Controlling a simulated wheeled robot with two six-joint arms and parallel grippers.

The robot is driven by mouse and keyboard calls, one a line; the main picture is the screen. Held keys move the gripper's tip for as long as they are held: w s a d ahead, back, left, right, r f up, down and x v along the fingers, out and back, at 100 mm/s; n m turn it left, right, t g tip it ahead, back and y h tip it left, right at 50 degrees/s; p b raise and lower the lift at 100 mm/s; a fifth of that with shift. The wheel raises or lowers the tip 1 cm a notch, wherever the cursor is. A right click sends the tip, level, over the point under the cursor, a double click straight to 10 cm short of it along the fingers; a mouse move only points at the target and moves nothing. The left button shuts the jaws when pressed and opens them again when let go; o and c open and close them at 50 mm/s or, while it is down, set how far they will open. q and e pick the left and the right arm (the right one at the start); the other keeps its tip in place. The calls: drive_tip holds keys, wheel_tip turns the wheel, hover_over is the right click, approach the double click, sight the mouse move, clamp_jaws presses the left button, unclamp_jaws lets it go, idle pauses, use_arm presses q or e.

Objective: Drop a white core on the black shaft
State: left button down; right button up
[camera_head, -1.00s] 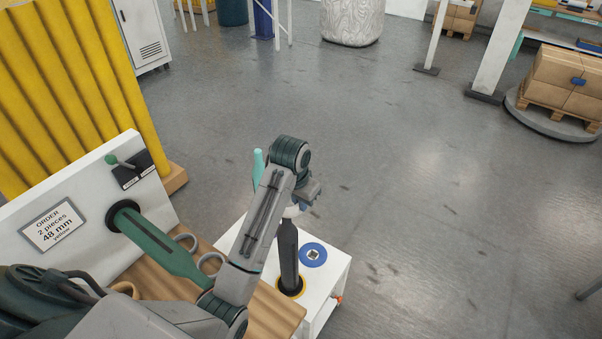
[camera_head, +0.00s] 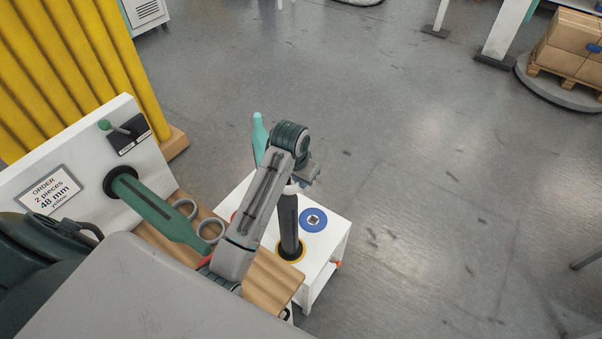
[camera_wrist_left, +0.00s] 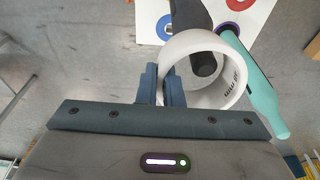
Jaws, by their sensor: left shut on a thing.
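The black shaft (camera_head: 288,228) stands upright on a white table. My left gripper (camera_head: 308,174) is above its upper end in the head view. A white core (camera_head: 291,189) shows there as a small sliver, mostly hidden by my arm. In the left wrist view, my left gripper (camera_wrist_left: 162,86) is shut on the wall of the white core (camera_wrist_left: 236,92), a ring with dark lettering. The shaft's dark tip (camera_wrist_left: 203,66) shows through the ring's opening. I cannot tell whether the tip is inside the core or just below it. My right gripper is not in view.
A teal bottle-shaped post (camera_head: 260,137) stands close behind my arm. A blue disc (camera_head: 313,219) lies on the white table (camera_head: 330,243). Open floor lies to the right.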

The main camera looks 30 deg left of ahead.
sight(300, 190)
use_arm(q)
drive_tip(key=shift+s+f, duration=0.2)
drive_tip(key=shift+f, duration=1.05)
drive_tip(key=shift+w+f+b, duration=0.1)
drive_tip(key=shift+f+b, duration=0.2)
drive_tip(key=shift+f, duration=0.05)
drive_tip(key=shift+w+f, duration=0.1)
drive_tip(key=shift+f, duration=0.4)
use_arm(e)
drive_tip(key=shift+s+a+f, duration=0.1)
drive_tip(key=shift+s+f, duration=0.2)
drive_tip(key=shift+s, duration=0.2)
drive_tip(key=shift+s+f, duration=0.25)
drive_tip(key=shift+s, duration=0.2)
use_arm(q)
drive_tip(key=c, duration=1.5)
unclamp_jaws()
drive_tip(key=shift+c, duration=0.2)
drive_tip(key=shift+o, duration=0.2)
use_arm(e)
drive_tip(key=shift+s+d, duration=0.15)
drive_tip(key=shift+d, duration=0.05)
